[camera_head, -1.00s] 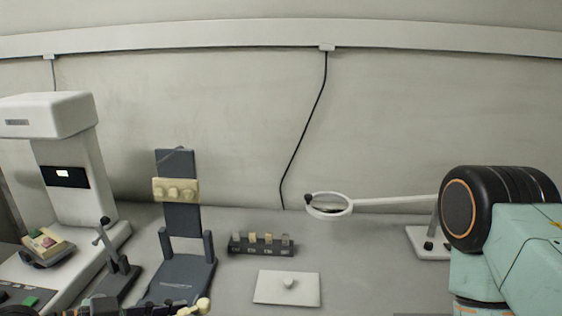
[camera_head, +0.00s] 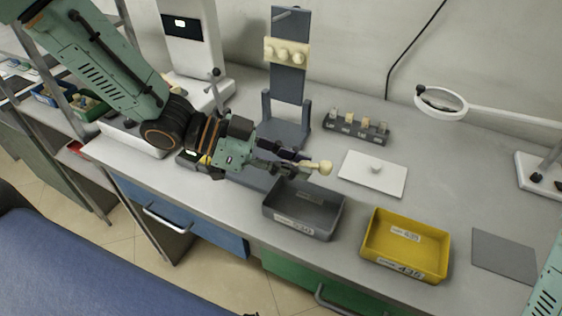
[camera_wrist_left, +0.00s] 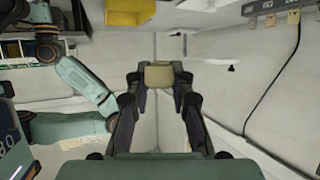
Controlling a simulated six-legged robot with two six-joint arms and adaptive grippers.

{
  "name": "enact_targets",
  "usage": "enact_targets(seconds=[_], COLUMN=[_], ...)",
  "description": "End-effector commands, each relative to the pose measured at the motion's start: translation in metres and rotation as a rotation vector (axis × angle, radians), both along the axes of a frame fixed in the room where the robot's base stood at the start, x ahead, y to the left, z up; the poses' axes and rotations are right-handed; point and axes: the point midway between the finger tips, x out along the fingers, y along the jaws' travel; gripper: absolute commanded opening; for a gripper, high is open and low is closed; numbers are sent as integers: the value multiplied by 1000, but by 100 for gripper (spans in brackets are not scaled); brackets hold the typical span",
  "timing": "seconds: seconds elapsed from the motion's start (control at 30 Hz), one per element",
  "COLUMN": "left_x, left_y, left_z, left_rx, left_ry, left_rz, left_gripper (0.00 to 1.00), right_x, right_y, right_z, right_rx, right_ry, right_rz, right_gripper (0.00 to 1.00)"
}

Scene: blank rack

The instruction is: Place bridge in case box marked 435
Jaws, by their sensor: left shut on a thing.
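My left gripper (camera_head: 305,166) is shut on the cream dental bridge (camera_head: 325,168). It holds the bridge above the bench, behind the grey case box and left of the white plate. In the left wrist view the bridge shows as a tan block (camera_wrist_left: 158,75) between the fingertips. The yellow case box (camera_head: 388,245) stands at the front right of the bench, with a front label that seems to read 435. It looks empty apart from a label inside. The grey case box (camera_head: 280,216) stands to its left, with a different number. My right gripper is out of view.
The white plate (camera_head: 385,185) with a small knob lies behind the yellow box. A dark rack (camera_head: 357,127) with several small pieces, a blue-grey stand (camera_head: 290,85) and a magnifier (camera_head: 440,101) are further back. A flat grey pad (camera_head: 503,256) lies to the right.

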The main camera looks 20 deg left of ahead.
Motion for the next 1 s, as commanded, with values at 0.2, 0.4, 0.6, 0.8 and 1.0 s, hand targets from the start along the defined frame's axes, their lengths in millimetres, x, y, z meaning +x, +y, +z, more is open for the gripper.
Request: enact_targets(seconds=[0.2,0.4,0.6,0.8,1.0], left_x=[0,0,0,0,6], left_y=[-22,-44,-61,-69,-75], left_z=[12,24,35,39,31], left_rx=[7,6,5,2,4], left_ry=[-1,-1,0,2,3], left_rz=[-132,-254,-355,-402,-466], left_gripper=[0,0,0,0,0], right_x=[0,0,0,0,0], right_y=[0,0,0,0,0], right_z=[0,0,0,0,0], right_rx=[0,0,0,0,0], right_ry=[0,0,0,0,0], right_rz=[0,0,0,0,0], right_gripper=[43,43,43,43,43])
